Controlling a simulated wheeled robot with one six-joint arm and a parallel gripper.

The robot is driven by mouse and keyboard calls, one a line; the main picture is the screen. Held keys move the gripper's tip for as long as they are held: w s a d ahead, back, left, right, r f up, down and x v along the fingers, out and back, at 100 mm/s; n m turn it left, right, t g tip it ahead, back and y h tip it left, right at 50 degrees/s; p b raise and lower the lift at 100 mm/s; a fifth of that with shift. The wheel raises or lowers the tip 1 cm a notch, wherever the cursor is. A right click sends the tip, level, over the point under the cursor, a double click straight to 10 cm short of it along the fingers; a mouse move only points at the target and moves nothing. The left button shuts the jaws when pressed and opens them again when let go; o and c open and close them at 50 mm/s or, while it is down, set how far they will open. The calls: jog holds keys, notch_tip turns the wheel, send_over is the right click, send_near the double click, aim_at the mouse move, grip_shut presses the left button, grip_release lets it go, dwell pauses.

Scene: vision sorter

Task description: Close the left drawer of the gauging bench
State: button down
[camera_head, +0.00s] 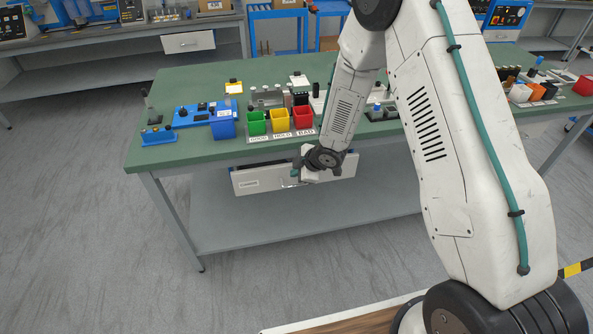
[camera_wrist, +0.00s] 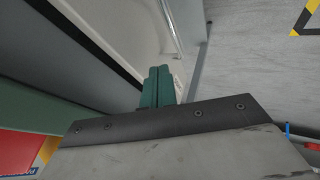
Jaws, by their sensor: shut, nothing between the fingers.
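The left drawer shows in the head view as a wide white front (camera_head: 262,180) with a small label, under the green top of the gauging bench (camera_head: 185,160). It appears to stand out somewhat from the bench. My gripper (camera_head: 297,174) is in front of the drawer's middle and hides part of it and its handle. In the wrist view my green fingers (camera_wrist: 158,87) are shut together and empty, close to the white drawer front (camera_wrist: 130,30). A bar handle (camera_wrist: 171,28) runs beyond the fingertips. I cannot tell whether the fingers touch the front.
Green, yellow and red bins (camera_head: 303,118) stand on the bench near its front edge, with a blue bin (camera_head: 223,124) to their left. A grey lower shelf (camera_head: 240,215) lies below the drawer. The grey floor (camera_head: 110,250) at the left is clear.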

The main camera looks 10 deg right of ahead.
aim_at(239, 182)
jog(key=s+f+v, duration=0.1)
jog(key=s+v, duration=0.1)
jog(key=v, duration=0.9)
jog(key=s+a+f+n+y, duration=0.2)
jog(key=s+a+f, duration=0.1)
jog(key=a+f, duration=0.45)
jog(key=s+a+f+n+y, duration=0.2)
jog(key=s+a+f+y, duration=0.1)
jog(key=a+f, duration=0.45)
jog(key=w+r+n+t+y, duration=0.3)
jog(key=w+r+n+t, duration=0.15)
jog(key=n+t, duration=0.2)
jog(key=shift+t, duration=0.25)
jog(key=shift+w+d+r+x, duration=0.1)
jog(key=shift+w+d+x, duration=0.1)
jog(key=shift+x, duration=1.9)
jog(key=shift+w+d+r+x, duration=0.1)
jog(key=shift+w+d+x, duration=0.1)
jog(key=shift+x, duration=1.95)
jog(key=shift+w+d+r+x, duration=0.1)
jog(key=shift+w+d+x, duration=0.1)
jog(key=shift+x, duration=1.9)
